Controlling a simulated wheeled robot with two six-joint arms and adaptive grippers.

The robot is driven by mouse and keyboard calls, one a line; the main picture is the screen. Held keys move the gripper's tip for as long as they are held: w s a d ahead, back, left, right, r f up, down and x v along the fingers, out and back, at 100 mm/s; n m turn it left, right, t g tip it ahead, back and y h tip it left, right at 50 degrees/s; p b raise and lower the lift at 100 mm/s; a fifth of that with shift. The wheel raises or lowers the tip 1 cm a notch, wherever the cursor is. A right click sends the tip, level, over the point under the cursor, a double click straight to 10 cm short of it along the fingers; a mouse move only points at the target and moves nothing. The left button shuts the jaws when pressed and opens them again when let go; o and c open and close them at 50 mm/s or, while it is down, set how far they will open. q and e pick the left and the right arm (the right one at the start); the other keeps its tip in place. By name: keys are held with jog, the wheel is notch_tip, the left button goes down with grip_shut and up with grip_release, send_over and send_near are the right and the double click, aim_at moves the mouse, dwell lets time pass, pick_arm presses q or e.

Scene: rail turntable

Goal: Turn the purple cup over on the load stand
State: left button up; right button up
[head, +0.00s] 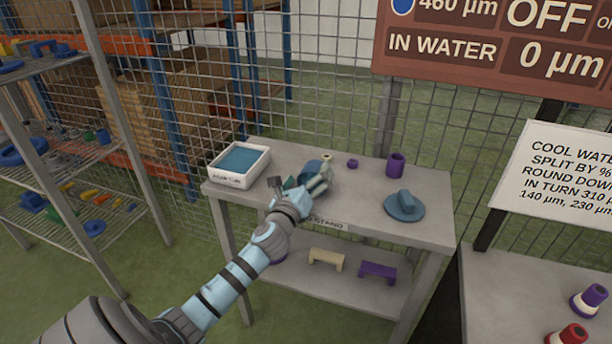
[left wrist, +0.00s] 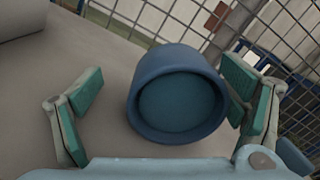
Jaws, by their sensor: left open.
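The purple cup (head: 395,165) stands at the back right of the load stand (head: 430,185). Its top looks darker; I cannot tell surely whether that is its opening. My left gripper (head: 306,185) is over the left half of the stand, well left of the purple cup. It is open around a blue cup (head: 313,167), partly hidden by the fingers. In the left wrist view the blue cup (left wrist: 178,95) lies between the green-padded fingers, nearer the right one, with a round, darker teal end facing the camera. My right gripper is not in view.
A white bin (head: 240,178) with blue contents stands at the stand's left. A small purple piece (head: 352,163) and a blue lid-like disc (head: 404,207) are near the purple cup. Cream (head: 326,257) and purple (head: 377,270) bridge pieces lie on the lower shelf. Wire mesh stands behind.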

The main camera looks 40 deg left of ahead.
pick_arm(q)
jog(key=v, duration=1.2)
